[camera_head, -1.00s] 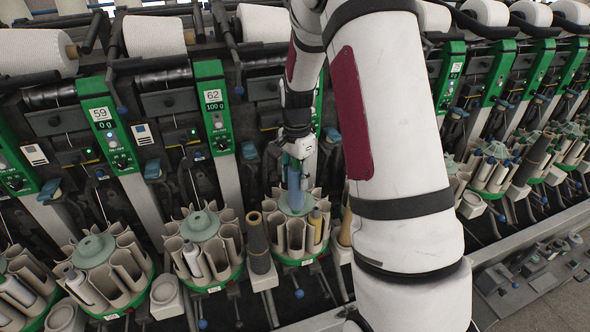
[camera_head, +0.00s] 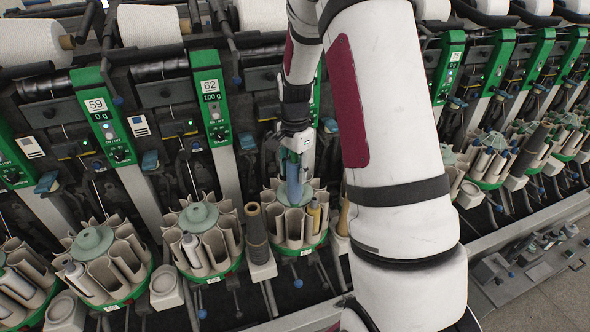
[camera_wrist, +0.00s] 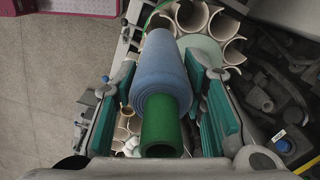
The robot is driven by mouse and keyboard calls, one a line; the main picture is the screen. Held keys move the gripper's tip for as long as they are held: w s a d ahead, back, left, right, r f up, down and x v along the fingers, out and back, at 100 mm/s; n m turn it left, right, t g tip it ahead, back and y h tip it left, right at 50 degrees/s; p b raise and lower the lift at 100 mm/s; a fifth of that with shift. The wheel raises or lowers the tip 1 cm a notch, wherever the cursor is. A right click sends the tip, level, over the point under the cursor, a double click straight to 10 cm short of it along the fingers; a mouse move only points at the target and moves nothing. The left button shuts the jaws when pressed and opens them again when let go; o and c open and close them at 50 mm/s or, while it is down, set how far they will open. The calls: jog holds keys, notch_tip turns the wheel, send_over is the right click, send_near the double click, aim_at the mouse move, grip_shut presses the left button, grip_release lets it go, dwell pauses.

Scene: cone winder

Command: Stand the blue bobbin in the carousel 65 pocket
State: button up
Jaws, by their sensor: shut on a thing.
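My gripper (camera_head: 293,158) is shut on the blue bobbin (camera_head: 294,183) and holds it upright above a carousel (camera_head: 305,246) right of centre in the head view. In the wrist view the blue bobbin (camera_wrist: 160,72) lies between the green finger pads, its green tube end (camera_wrist: 160,132) toward the camera. Cream pockets (camera_wrist: 192,15) of a carousel show beyond it. The carousel under my gripper has a yellow bobbin (camera_head: 314,216) in one pocket. No carousel number 65 is readable; my arm covers that part of the machine. I cannot tell whether the bobbin's lower end touches a pocket.
Other carousels stand left (camera_head: 204,236) and far left (camera_head: 98,262). Green panels marked 59 (camera_head: 102,115) and 62 (camera_head: 212,100) rise behind. Free floor lies at bottom right.

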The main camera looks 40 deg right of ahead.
dwell(0.5)
jog(key=b, duration=0.1)
send_over(295, 204)
jog(key=w, duration=0.1)
jog(key=shift+w+d+f, duration=0.1)
jog(key=shift+d+f, duration=0.1)
jog(key=shift+f, duration=0.95)
jog(key=shift+d+f, duration=0.2)
jog(key=shift+f, duration=1.05)
jog(key=shift+f+b, duration=0.9)
jog(key=shift+f, duration=1.3)
jog(key=shift+f+b, duration=0.8)
jog(key=shift+f, duration=1.35)
